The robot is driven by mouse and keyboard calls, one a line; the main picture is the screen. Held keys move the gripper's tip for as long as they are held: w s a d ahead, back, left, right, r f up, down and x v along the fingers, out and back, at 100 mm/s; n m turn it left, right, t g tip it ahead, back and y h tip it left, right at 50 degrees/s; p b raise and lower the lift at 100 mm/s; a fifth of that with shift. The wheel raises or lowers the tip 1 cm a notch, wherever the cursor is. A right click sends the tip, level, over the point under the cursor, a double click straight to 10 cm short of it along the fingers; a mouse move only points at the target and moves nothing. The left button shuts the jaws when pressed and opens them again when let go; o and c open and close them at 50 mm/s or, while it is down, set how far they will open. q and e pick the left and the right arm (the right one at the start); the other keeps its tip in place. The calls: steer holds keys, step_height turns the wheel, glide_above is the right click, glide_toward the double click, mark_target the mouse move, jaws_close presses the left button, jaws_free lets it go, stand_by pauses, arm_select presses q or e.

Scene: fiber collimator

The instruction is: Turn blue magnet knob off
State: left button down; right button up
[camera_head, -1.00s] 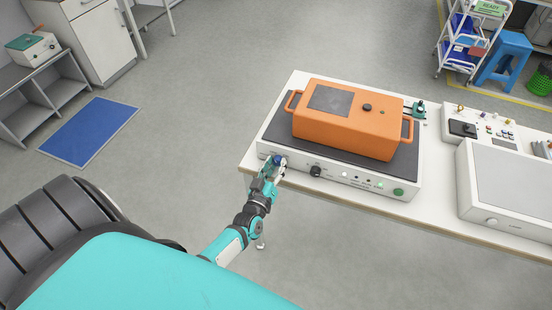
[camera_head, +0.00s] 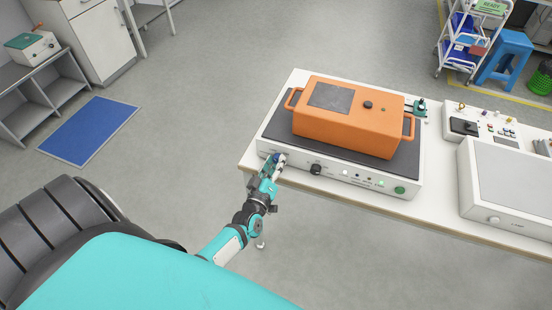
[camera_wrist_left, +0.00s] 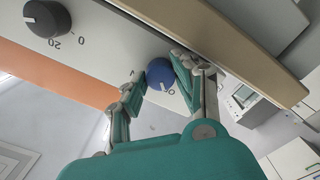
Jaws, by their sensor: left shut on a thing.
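The blue magnet knob (camera_wrist_left: 160,74) is on the front panel of the white device (camera_head: 345,177), at the panel's left end in the head view. In the wrist view the knob has a white pointer line and a "0" mark beside it. My left gripper (camera_head: 276,164) is at that end of the panel. In the wrist view its two fingers (camera_wrist_left: 158,84) are around the knob, one on each side, shut on it. In the head view the fingers mostly hide the knob. My right gripper is not in view.
A black knob (camera_head: 316,169) is to the right on the same panel, with small lights and a green button (camera_head: 399,190) further along. An orange box (camera_head: 350,125) with handles sits on the device. Another grey-topped device (camera_head: 510,180) stands on the table at right.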

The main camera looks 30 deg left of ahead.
arm_select(q)
steer(key=c, duration=1)
jaws_free()
